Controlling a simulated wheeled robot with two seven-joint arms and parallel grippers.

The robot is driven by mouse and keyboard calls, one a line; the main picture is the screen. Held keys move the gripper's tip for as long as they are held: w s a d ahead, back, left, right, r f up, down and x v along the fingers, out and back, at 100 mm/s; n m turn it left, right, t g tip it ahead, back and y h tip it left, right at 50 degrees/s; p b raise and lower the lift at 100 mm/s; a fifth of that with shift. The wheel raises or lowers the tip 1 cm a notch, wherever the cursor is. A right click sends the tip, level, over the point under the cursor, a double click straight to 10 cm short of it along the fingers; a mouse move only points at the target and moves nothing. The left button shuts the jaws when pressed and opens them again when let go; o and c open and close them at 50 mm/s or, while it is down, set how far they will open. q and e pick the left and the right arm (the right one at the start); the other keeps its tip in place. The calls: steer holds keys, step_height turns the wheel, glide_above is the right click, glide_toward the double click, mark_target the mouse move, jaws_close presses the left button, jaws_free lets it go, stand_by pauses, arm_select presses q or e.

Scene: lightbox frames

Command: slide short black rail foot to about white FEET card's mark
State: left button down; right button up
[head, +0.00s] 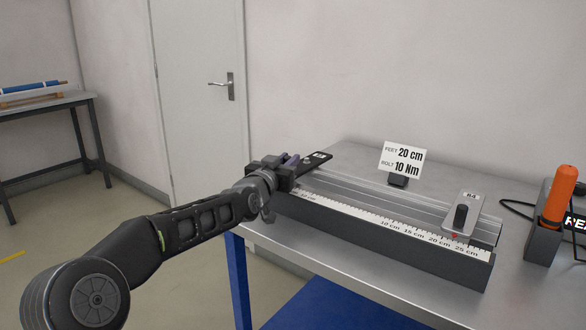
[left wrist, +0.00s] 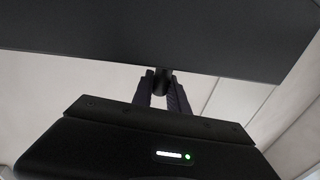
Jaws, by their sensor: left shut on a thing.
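The black foot (head: 318,158) is a dark flat plate with a small white label, across the left end of the grey rail. My left gripper (head: 287,170) is at that end, its fingers partly hidden by its own body. In the left wrist view its fingers (left wrist: 163,90) are shut on a round dark knob (left wrist: 162,80) against a wide dark plate (left wrist: 150,40). The white FEET card (head: 402,160) reads "FEET 20 cm" and "BOLT 10 Nm". The white scale (head: 385,220) runs along the rail's front, with 10, 15, 20 and 25 cm legible. My right gripper is not in view.
A grey plate with a black knob (head: 461,216) sits near the rail's right end, its red pointer between 20 and 25 cm. An orange cylinder (head: 559,193) stands in a dark holder at right. The rail between the foot and grey plate looks clear.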

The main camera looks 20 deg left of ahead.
arm_select(q)
steer(key=shift+d, duration=0.1)
steer(key=c, duration=1.3)
jaws_free()
steer(key=shift+s, duration=0.1)
steer(key=s, duration=0.7)
steer(key=shift+s+a+b, duration=0.3)
steer(key=shift+a+b, duration=0.15)
